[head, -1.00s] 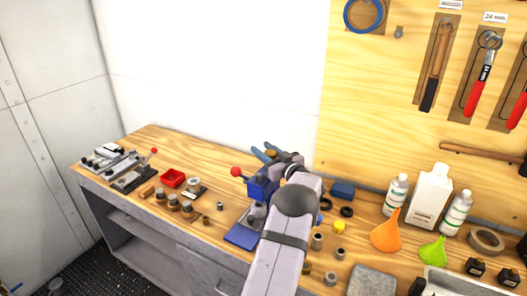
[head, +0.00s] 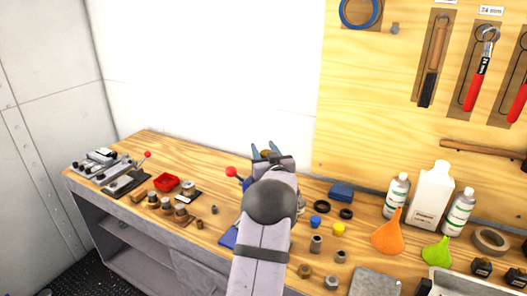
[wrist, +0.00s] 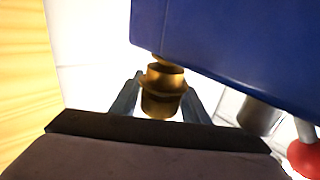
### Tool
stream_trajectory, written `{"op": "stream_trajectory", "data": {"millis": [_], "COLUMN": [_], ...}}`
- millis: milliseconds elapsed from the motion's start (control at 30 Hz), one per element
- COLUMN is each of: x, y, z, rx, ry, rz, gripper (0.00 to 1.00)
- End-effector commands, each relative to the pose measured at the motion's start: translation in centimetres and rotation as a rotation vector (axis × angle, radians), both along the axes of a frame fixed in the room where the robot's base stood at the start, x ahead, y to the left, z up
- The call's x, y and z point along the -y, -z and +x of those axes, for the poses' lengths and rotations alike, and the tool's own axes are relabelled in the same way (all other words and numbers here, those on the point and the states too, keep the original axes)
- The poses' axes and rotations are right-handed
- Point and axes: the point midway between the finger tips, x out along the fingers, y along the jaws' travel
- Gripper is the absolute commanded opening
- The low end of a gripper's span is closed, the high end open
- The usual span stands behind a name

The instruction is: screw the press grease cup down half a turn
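The press grease cup (wrist: 163,92) is a small brass, stepped round piece under the blue press body (wrist: 230,45) in the wrist view. My gripper (wrist: 163,88) has one grey-blue finger on each side of the cup, with no clear gap at either side, so it looks shut on it. The press's red knob (head: 231,172) shows left of my arm.
The wooden bench (head: 200,150) holds a red tray (head: 167,182) and several brass pieces on the left. White bottles (head: 433,196), an orange funnel (head: 388,234) and a green funnel (head: 436,249) stand on the right. A wooden tool board (head: 380,130) rises behind.

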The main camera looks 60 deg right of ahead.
Motion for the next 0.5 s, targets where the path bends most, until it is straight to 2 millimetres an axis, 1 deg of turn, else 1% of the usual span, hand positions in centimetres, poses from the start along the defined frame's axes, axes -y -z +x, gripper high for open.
{"op": "stream_trajectory", "data": {"millis": [333, 500], "x": [-0.04, -0.53], "y": [0.17, 0.25], "z": [-0.05, -0.52], "rx": [-0.001, -0.002], "ry": [0.000, 0.000], "rz": [0.003, 0.004], "gripper": [0.53, 0.53]}}
